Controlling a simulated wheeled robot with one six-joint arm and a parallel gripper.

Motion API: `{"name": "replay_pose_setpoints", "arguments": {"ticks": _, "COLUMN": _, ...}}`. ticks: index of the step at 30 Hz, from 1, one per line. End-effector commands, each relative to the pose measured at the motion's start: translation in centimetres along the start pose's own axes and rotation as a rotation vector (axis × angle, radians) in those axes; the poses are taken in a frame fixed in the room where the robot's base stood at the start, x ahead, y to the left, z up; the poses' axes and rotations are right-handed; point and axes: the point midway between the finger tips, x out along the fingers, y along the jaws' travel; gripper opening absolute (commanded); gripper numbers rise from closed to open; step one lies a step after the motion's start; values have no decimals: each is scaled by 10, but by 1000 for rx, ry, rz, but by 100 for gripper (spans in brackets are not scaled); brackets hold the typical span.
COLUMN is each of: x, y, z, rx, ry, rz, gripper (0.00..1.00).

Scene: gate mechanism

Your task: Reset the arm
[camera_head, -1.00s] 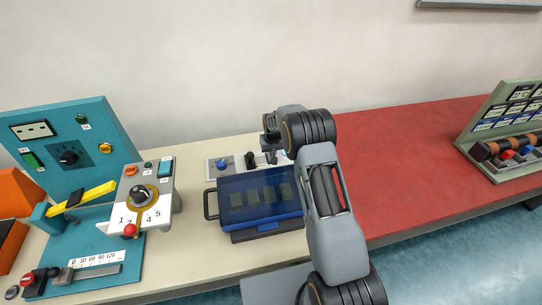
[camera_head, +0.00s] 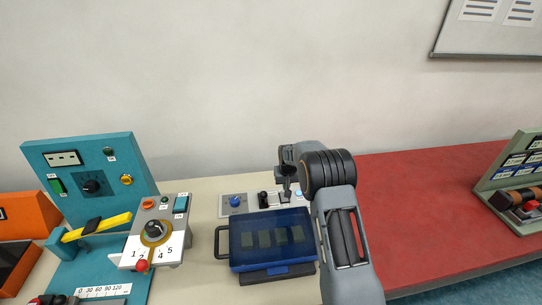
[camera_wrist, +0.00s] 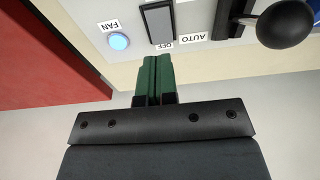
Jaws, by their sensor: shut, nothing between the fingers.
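My arm reaches over the bench in the head view, and its gripper (camera_head: 287,192) points down over a small light-grey panel. In the wrist view my gripper (camera_wrist: 159,80) has its green fingertips pressed together with nothing between them. The fingertips are in front of a grey rocker switch (camera_wrist: 158,24) marked OFF; I cannot tell whether they touch it. A lit blue button (camera_wrist: 119,41) marked FAN is left of the switch. A black ball-ended lever (camera_wrist: 286,24) is at the right, by the AUTO label.
A blue-lidded case (camera_head: 270,240) lies in front of the panel. A teal station (camera_head: 92,165) with a yellow handle (camera_head: 100,227) and a grey dial box (camera_head: 160,225) stand left. The red bench top (camera_head: 420,205) is clear. A green-grey rack (camera_head: 515,170) is far right.

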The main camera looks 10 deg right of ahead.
Motion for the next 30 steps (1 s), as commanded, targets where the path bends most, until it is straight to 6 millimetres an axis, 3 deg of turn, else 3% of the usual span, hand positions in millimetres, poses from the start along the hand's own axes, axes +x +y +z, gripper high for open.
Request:
{"name": "replay_pose_setpoints", "arguments": {"ticks": 5, "x": -13, "y": 0, "z": 1, "rx": 0, "ry": 8, "rz": 0, "gripper": 0}}
{"name": "replay_pose_setpoints", "arguments": {"ticks": 8, "x": -43, "y": 0, "z": 6, "rx": 0, "ry": 26, "rz": 0, "gripper": 0}}
{"name": "replay_pose_setpoints", "arguments": {"ticks": 11, "x": -91, "y": 0, "z": 20, "rx": 1, "ry": 52, "rz": 0, "gripper": 0}}
{"name": "replay_pose_setpoints", "arguments": {"ticks": 15, "x": -162, "y": 0, "z": 58, "rx": 2, "ry": 91, "rz": 0, "gripper": 0}}
{"name": "replay_pose_setpoints", "arguments": {"ticks": 21, "x": -238, "y": 0, "z": 133, "rx": 3, "ry": 149, "rz": 0, "gripper": 0}}
{"name": "replay_pose_setpoints", "arguments": {"ticks": 25, "x": -267, "y": 0, "z": 186, "rx": 3, "ry": 183, "rz": 0, "gripper": 0}}
{"name": "replay_pose_setpoints", "arguments": {"ticks": 30, "x": -282, "y": 0, "z": 244, "rx": 4, "ry": 219, "rz": 0, "gripper": 0}}
